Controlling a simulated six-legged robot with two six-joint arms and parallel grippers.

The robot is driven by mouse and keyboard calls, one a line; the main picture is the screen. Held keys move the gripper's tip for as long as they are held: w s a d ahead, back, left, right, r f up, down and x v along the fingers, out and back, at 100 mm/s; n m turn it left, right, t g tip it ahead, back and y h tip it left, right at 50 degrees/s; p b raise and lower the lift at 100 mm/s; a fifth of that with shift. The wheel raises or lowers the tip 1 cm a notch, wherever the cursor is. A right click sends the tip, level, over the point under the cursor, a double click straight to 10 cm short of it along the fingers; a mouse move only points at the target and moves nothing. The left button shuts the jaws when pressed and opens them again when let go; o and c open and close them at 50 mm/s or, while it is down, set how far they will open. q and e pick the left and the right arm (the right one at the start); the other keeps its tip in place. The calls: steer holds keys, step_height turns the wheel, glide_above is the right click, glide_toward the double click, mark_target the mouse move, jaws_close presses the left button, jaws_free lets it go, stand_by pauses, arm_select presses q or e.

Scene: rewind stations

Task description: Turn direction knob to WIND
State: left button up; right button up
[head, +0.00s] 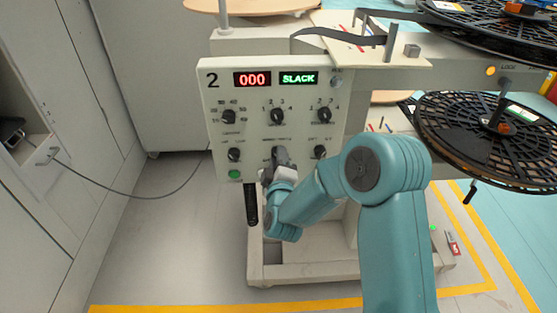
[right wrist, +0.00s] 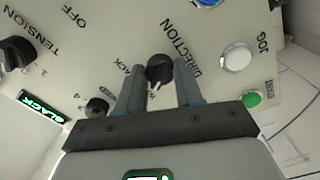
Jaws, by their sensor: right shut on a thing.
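The direction knob (right wrist: 159,67) is black and round with a white pointer mark, on the pale panel (head: 215,140) of station 2. The word DIRECTION is printed beside it in the right wrist view. My right gripper (right wrist: 158,80) has a finger on each side of the knob and is shut on it. In the head view the right gripper (head: 281,160) is at the panel's lower middle and hides most of the knob. The green display (head: 298,78) reads SLACK and the red display (head: 252,79) reads 000. My left gripper is out of view.
Several other black knobs surround it, including the tension knob (right wrist: 15,52). A white jog button (right wrist: 237,57) and a green button (head: 235,174) are close by. Black reels (head: 490,140) stick out at the right. A grey cable (head: 135,193) crosses at left.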

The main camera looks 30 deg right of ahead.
steer(key=shift+r, duration=0.15)
steer(key=o, duration=1)
steer(key=shift+o, duration=0.2)
steer(key=b+v, duration=1.4)
steer(key=v, duration=0.2)
steer(key=shift+s+a, duration=0.1)
